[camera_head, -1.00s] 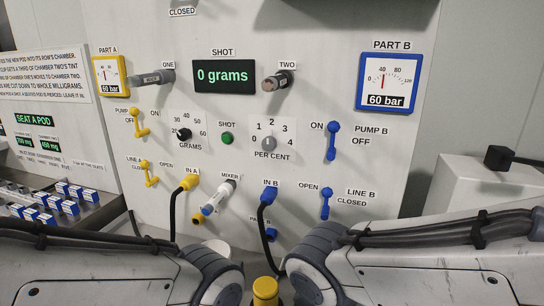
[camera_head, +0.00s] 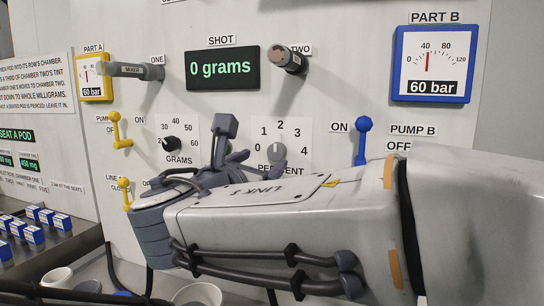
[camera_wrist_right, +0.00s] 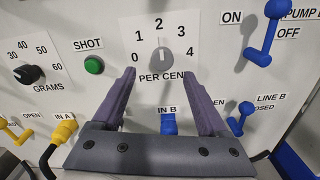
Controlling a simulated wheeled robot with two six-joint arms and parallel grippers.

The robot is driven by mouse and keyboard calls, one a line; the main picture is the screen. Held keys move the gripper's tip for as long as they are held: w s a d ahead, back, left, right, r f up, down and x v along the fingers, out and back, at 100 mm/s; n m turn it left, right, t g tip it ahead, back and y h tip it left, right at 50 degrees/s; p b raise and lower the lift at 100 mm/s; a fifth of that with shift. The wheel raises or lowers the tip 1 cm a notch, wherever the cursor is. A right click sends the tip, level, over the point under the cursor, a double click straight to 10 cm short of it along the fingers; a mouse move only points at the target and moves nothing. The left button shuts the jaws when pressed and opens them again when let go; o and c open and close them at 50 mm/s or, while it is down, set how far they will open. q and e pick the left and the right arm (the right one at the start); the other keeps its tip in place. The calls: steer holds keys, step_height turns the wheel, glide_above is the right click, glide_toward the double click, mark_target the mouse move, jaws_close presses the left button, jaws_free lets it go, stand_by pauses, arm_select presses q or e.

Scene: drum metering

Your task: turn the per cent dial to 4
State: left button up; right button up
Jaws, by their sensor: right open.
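The per cent dial (camera_head: 277,152) is a grey knob on a white scale plate running from 0 to 4. In the right wrist view the dial (camera_wrist_right: 166,58) has its light mark pointing up, about at 2. My right gripper (camera_wrist_right: 161,76) is open and empty, its two purple fingers pointing at the panel, with the dial between and just beyond the tips. I cannot tell any contact. In the head view my right arm covers the lower plate, and the gripper's purple fingers show left of the dial. My left gripper is not in view.
The grams dial (camera_head: 171,144) is to the left. The green shot button (camera_wrist_right: 94,65) lies between the dials. The Pump B lever (camera_head: 363,140) stands out to the right. Handles one (camera_head: 140,72) and two (camera_head: 288,60) project above. The shot display (camera_head: 222,69) reads 0 grams.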

mark_target(274, 154)
steer(key=x, duration=0.6)
steer(key=shift+w+d, duration=0.3)
jaws_close()
steer(key=shift+f+m+b, duration=0.2)
steer(key=shift+m+b, duration=0.4)
steer(key=shift+b, duration=0.05)
steer(key=m+b, duration=0.8)
steer(key=b, duration=0.1)
steer(key=shift+a+f+m, duration=0.1)
steer(key=shift+f+m, duration=0.05)
steer(key=shift+m, duration=0.15)
steer(key=m+b, duration=0.3)
steer(key=m, duration=0.1)
steer(key=shift+b, duration=0.4)
steer(key=shift+m+b, duration=1.2)
steer(key=shift+m, duration=0.9)
steer(key=shift+r, duration=0.25)
